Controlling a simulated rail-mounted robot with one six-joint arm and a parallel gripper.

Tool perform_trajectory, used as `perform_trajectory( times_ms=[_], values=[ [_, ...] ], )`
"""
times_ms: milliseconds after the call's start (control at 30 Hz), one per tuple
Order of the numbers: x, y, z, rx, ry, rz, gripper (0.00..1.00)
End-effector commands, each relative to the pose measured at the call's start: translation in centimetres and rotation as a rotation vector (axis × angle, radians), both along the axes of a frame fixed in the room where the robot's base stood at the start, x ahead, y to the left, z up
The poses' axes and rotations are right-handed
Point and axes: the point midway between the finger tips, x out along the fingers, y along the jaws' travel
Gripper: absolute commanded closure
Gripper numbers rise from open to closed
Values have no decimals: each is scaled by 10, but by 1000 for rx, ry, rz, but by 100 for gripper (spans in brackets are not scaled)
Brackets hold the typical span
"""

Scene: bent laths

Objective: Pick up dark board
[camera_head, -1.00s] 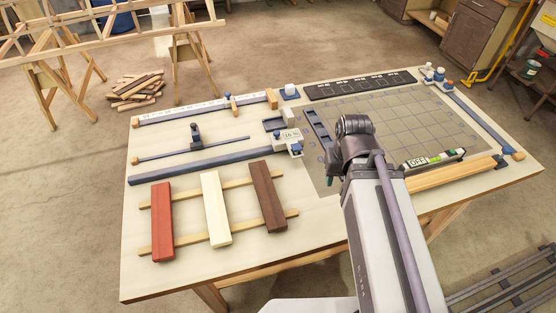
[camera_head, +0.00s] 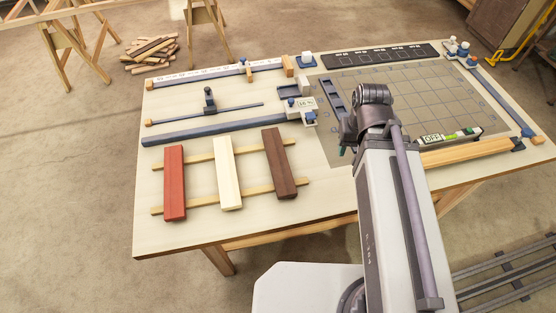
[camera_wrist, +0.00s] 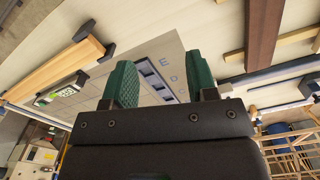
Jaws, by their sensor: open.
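The dark brown board (camera_head: 279,163) lies on two thin wooden strips at the right end of a row of three boards. The white board (camera_head: 228,173) is in the middle and the red board (camera_head: 174,183) is on the left. In the wrist view, the dark board (camera_wrist: 279,28) shows at the upper right, cut off by the top edge. My gripper (camera_wrist: 158,80) has two green fingers standing apart with nothing between them. It is to one side of the dark board, apart from it. In the head view my arm mostly hides it.
The blue-grey bar (camera_head: 215,131) lies behind the boards. A grey gridded mat (camera_head: 420,95) covers the table's right part, with a long wooden beam (camera_head: 470,152) along its front. The table's front left is clear.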

Motion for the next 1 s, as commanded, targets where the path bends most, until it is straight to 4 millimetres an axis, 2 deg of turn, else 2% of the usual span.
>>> perform_trajectory(
  times_ms=[400, 833, 1000],
  values=[
    [0, 0, 0, 0, 0, 0, 47],
    [0, 0, 0, 0, 0, 0, 5],
    [0, 0, 0, 0, 0, 0, 4]
  ],
)
